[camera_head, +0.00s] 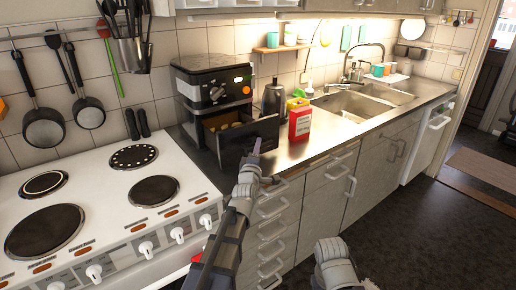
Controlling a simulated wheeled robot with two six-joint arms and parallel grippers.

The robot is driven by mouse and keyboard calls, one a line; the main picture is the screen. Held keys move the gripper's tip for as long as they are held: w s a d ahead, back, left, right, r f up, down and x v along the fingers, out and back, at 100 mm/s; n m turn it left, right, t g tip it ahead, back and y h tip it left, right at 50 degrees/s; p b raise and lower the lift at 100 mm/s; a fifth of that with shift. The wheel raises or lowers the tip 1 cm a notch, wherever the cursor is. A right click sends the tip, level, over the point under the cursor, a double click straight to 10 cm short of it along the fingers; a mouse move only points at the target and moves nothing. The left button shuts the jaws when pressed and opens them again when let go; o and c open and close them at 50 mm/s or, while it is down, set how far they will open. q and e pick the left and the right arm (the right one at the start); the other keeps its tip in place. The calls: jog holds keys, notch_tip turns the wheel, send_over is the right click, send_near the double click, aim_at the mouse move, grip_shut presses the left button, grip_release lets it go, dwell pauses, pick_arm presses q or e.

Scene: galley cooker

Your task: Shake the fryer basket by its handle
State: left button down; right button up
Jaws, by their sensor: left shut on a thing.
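The air fryer (212,82) is a dark box with a control panel and an orange light, standing on the counter beside the cooker. Its fryer basket (262,134) is drawn out at the front, and several yellowish pieces lie inside. My left gripper (256,149) is at the basket's front, shut on its handle. The handle is small and mostly hidden by the fingers. My right arm shows only as a grey wrist at the bottom middle, and its fingers are not visible.
The white cooker (110,205) with several hotplates is at left. The sink (350,104) is farther right. Drawers with white handles lie below the counter.

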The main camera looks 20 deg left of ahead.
pick_arm(q)
jog(key=c, duration=0.7)
grip_release()
jog(key=shift+s+d+f+b, duration=0.15)
jog(key=shift+s+b, duration=0.05)
jog(key=shift+s, duration=1.1)
jog(key=shift+s+d+f+b, duration=0.1)
jog(key=shift+s+f+b, duration=0.1)
jog(key=shift+s, duration=1.05)
jog(key=shift+s+d+f+b, duration=0.15)
jog(key=shift+s, duration=1.15)
